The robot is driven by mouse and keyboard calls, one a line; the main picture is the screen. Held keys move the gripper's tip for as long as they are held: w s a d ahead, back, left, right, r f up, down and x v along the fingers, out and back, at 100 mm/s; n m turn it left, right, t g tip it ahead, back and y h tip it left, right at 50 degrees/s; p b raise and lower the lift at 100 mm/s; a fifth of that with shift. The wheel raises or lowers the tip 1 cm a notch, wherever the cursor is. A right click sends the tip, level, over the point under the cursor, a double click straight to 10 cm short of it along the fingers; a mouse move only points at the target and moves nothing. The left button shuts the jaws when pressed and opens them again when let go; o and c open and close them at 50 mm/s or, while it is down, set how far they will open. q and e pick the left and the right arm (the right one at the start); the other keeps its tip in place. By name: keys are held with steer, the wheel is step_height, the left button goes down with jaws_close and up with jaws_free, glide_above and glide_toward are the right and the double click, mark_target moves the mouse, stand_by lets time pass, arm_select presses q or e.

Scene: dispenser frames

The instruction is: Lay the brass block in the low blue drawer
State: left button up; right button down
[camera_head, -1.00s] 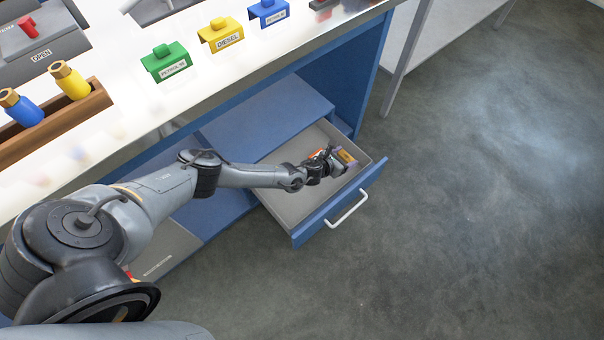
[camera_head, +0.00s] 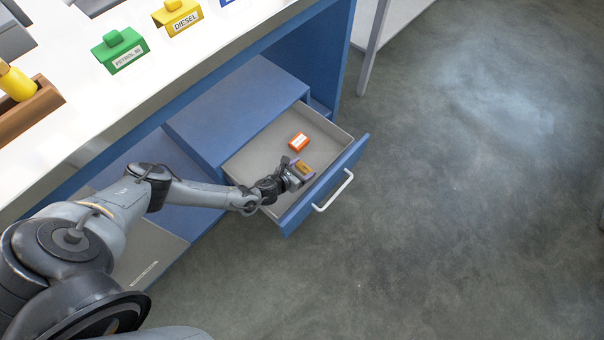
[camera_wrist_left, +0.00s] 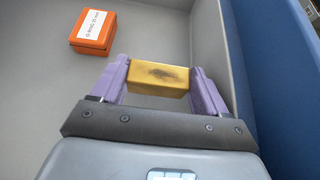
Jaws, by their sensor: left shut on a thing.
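The brass block (camera_wrist_left: 158,76) is held between the two purple fingers of my left gripper (camera_wrist_left: 160,82) in the left wrist view. In the head view, the brass block (camera_head: 306,168) and my left gripper (camera_head: 302,169) are over the open drawer, near its front panel. The low blue drawer (camera_head: 258,157) is pulled out, with a grey inside, a blue front and a white handle (camera_head: 334,192). I cannot tell whether the block touches the drawer floor. My right gripper is not in view.
An orange box (camera_head: 299,142) with a white label lies in the drawer; it also shows in the left wrist view (camera_wrist_left: 94,32). The drawer floor around it is bare. A white worktop (camera_head: 130,95) with green and yellow labelled holders overhangs at the left.

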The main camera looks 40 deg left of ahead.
mark_target(302, 173)
arm_select(q)
step_height(302, 173, down, 3)
steer(key=shift+f+b, duration=0.2)
steer(key=shift+b, duration=0.9)
steer(key=shift+w, duration=0.1)
steer(key=o, duration=1.3)
steer(key=shift+f, duration=0.15)
steer(key=shift+o, duration=0.2)
